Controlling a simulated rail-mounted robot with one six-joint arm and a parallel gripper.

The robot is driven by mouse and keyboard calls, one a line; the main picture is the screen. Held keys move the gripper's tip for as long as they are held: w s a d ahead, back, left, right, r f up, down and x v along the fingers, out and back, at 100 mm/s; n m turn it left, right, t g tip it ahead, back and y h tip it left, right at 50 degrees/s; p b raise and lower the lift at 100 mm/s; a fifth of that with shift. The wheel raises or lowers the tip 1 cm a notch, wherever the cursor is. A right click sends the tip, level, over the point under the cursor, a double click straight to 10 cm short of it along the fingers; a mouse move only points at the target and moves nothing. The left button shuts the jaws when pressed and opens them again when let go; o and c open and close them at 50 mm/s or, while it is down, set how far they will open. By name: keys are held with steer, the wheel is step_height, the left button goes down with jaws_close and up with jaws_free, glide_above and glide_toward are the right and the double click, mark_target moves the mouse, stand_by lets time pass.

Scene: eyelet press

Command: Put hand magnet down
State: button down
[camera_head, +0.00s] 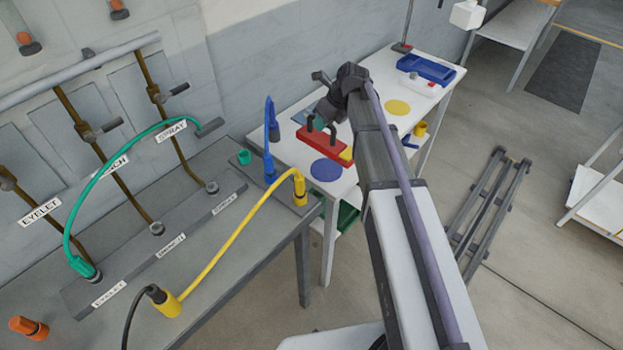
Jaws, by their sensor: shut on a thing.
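The hand magnet (320,141) is a red bar with a dark handle on top. It is over the near-left part of the white table (350,186), just behind the blue disc (326,170). My gripper (322,121) is shut on its handle from above. The fingers are small and partly hidden by my wrist. I cannot tell whether the bar touches the tabletop or hangs a little above it. A yellow piece (347,154) shows at the bar's right end, partly behind my arm.
A yellow disc (397,107) and a blue tray (426,69) are farther back on the table. A green hose (92,185) arches there. A dark rack (490,205) lies on the floor.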

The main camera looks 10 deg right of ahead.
mark_target(325, 137)
steer(key=f+b, duration=0.6)
steer(key=shift+w+d+f, duration=0.2)
steer(key=shift+d+f, duration=0.05)
steer(key=shift+f, duration=0.15)
step_height(325, 137, down, 4)
steer(key=b, duration=0.4)
steer(key=shift+r, duration=0.4)
steer(key=shift+f, duration=0.2)
steer(key=c, duration=1.1)
jaws_free()
steer(key=shift+o, duration=0.2)
steer(key=shift+r, duration=0.1)
